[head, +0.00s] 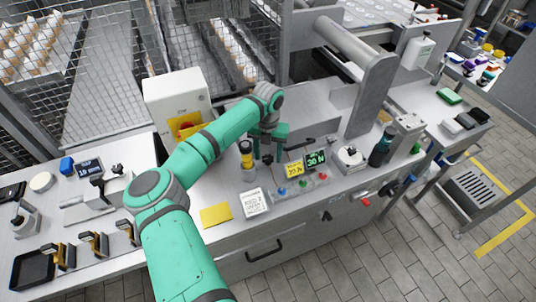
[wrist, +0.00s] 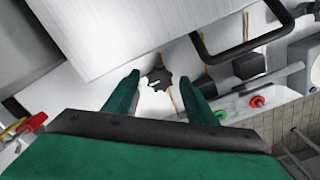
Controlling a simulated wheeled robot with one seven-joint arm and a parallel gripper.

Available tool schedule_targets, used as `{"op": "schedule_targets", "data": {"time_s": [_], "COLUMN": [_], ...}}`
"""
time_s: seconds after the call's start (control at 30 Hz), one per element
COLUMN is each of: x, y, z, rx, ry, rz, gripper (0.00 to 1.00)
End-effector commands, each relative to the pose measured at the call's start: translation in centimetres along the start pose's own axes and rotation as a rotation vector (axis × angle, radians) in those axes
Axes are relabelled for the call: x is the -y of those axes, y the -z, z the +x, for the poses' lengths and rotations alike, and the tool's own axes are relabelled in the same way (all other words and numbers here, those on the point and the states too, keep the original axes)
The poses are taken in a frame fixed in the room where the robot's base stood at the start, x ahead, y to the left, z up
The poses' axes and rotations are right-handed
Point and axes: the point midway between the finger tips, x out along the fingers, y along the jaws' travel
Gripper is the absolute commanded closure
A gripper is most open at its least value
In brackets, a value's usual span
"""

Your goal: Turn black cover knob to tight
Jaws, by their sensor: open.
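The black cover knob (wrist: 157,79) shows in the wrist view as a small lobed black shape with a pale mark on it. It appears between my two green fingertips (wrist: 160,75), with a gap on each side. My gripper (head: 268,152) is open and points down over the steel worktop in the head view. I see no contact between the fingers and the knob. In the head view the knob is largely hidden by my gripper, and the height of the fingertips above it is hard to judge.
A white box with a red switch (head: 180,105) stands behind left. A yellow card (head: 216,215) lies in front.

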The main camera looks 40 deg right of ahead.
Motion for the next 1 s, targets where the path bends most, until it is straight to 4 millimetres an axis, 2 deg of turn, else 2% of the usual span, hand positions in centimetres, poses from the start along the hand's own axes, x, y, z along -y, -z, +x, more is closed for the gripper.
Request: {"op": "schedule_targets", "data": {"time_s": [0.27,0.3,0.47,0.77,1.0], "x": [-0.01,-0.01,0.0,0.01,-0.04], "y": [-0.01,-0.01,-0.01,-0.01,-0.06], "z": [0.16,0.16,0.15,0.11,0.06], "rx": [0.0,0.0,0.0,0.0,0.001], "ry": [0.0,0.0,0.0,0.0,-0.002], "rz": [0.0,0.0,0.0,0.023,0.138], "gripper": [0.49,0.54,0.9,0.9,0.9]}}
